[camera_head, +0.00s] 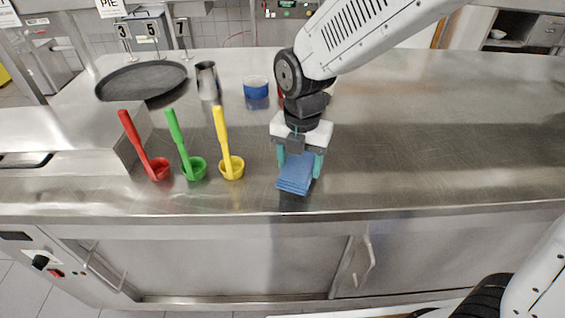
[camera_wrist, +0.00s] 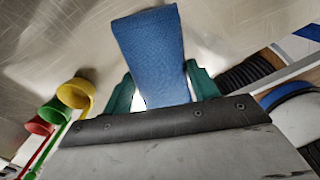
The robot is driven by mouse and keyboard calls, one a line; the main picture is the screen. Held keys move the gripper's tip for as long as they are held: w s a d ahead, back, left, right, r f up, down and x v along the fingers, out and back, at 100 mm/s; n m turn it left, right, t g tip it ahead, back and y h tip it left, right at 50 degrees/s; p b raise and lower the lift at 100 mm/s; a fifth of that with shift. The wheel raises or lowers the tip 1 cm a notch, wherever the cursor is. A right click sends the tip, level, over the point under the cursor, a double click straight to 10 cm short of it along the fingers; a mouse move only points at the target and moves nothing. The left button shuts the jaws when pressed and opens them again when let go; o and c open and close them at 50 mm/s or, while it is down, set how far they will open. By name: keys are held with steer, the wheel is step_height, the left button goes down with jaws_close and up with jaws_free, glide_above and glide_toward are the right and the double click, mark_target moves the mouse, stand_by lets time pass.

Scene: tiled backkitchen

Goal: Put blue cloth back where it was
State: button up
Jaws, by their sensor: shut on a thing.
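The blue cloth (camera_head: 296,174) is a small folded pad near the front edge of the steel counter. My gripper (camera_head: 299,168) points down over it with teal fingers on either side. In the wrist view the blue cloth (camera_wrist: 152,50) sits between the two teal fingers (camera_wrist: 160,92), and the jaws are shut on it. I cannot tell from the head view whether the cloth touches the counter or hangs just above it.
Red (camera_head: 158,168), green (camera_head: 194,168) and yellow (camera_head: 231,166) ladles stand left of my gripper. The counter (camera_head: 430,130) to the right is clear.

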mark_target(292, 161)
steer(key=shift+w+a, duration=0.35)
steer(key=shift+w+a+f, duration=0.2)
steer(key=shift+f, duration=0.7)
steer(key=shift+w+a+f, duration=0.15)
steer(key=shift+a+f, duration=0.05)
steer(key=shift+f, duration=0.7)
steer(key=shift+f, duration=0.15)
steer(key=o, duration=1)
steer(key=shift+o, duration=0.2)
